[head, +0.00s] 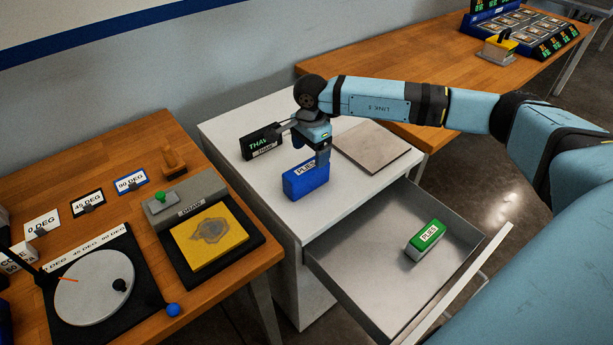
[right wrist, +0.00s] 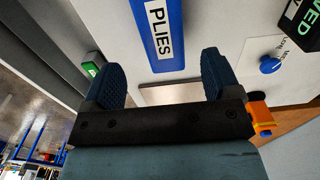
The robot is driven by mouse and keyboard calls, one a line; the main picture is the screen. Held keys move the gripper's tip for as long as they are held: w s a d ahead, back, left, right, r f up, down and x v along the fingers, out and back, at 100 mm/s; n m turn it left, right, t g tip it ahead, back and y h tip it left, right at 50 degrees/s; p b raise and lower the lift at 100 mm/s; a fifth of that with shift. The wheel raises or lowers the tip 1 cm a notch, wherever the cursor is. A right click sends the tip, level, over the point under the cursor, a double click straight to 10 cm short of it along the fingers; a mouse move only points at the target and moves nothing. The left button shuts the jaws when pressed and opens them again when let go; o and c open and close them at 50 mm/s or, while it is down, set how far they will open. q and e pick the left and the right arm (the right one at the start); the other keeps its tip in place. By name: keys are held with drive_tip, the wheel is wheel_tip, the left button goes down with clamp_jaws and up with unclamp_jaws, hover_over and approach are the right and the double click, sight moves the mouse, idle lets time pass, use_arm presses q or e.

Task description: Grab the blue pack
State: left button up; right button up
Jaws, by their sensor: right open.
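The blue pack (head: 306,184), a block labelled PLIES, stands on the white cabinet top. My right gripper (head: 311,149) is just above and behind the pack, pointing down. In the right wrist view the blue pack (right wrist: 157,30) lies ahead of the gap between the two spread fingers of my right gripper (right wrist: 158,76). The fingers are open with nothing between them. One finger overlaps the pack's upper edge in the head view, and I cannot tell whether they touch. My left gripper is not in view.
A green PLIES pack (head: 428,234) lies in the open drawer (head: 350,262). A wooden bench (head: 100,163) with a dial and yellow sheet is at left.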

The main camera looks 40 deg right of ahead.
sight(306, 167)
drive_tip(key=f, duration=0.2)
drive_tip(key=a+f+p, duration=0.1)
drive_tip(key=f, duration=0.2)
drive_tip(key=shift+w+f, duration=0.15)
drive_tip(key=c, duration=1.1)
drive_tip(key=shift+c, duration=0.2)
drive_tip(key=shift+r, duration=0.2)
